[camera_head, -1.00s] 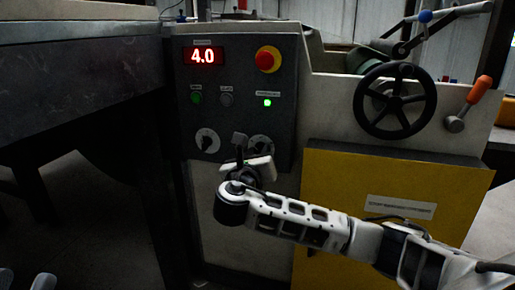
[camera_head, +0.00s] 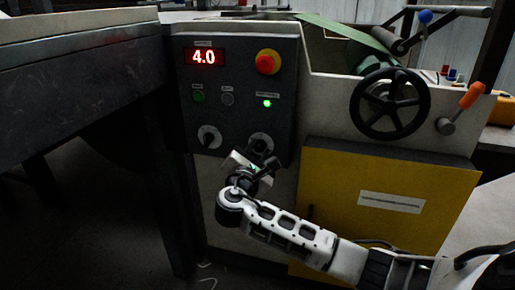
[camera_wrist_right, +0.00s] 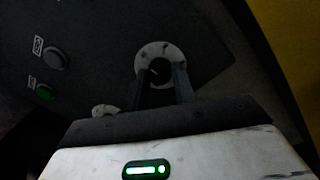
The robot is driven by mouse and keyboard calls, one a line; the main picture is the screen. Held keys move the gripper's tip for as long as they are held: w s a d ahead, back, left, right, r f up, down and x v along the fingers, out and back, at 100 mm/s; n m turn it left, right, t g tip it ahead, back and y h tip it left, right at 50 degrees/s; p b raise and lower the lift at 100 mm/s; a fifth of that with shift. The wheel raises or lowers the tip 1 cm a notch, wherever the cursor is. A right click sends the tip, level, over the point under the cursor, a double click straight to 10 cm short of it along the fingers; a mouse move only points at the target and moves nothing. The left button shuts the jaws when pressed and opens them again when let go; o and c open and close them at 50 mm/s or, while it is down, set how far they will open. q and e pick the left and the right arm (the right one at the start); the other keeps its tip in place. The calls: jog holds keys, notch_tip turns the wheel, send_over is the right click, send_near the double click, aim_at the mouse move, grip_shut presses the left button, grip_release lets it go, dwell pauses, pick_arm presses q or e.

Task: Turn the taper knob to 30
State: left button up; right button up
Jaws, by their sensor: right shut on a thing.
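Two dial knobs with pale round scales sit low on the dark control panel: a left-hand knob (camera_head: 209,136) and a right-hand knob (camera_head: 261,142). The labels and scale numbers are too small to read, so I cannot tell which is the taper knob. My right gripper (camera_head: 257,155) is at the right-hand knob and partly covers it. In the right wrist view, the two fingers (camera_wrist_right: 164,84) reach to the pale dial (camera_wrist_right: 158,52) and are shut on its knob. The fingers hide much of the knob, and its pointer reading is unclear. My left gripper is not in view.
The red display (camera_head: 204,57) reads 4.0. A red emergency button (camera_head: 268,62), a green button (camera_head: 198,97), a grey button (camera_head: 227,99) and a lit green lamp (camera_head: 267,104) sit above the knobs. A black handwheel (camera_head: 390,103) and yellow cabinet door (camera_head: 350,225) lie right.

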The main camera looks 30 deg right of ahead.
jog(key=m, duration=0.6)
jog(key=shift+a+f+b, duration=0.1)
jog(key=shift+f+b, duration=0.2)
jog(key=shift+b, duration=0.1)
jog(key=m+b, duration=0.1)
jog(key=m, duration=0.2)
jog(key=shift+m+g+b, duration=0.4)
jog(key=shift+m+b, duration=0.15)
jog(key=shift+m, duration=0.55)
jog(key=shift+r+m, duration=0.1)
jog(key=shift+m, duration=0.4)
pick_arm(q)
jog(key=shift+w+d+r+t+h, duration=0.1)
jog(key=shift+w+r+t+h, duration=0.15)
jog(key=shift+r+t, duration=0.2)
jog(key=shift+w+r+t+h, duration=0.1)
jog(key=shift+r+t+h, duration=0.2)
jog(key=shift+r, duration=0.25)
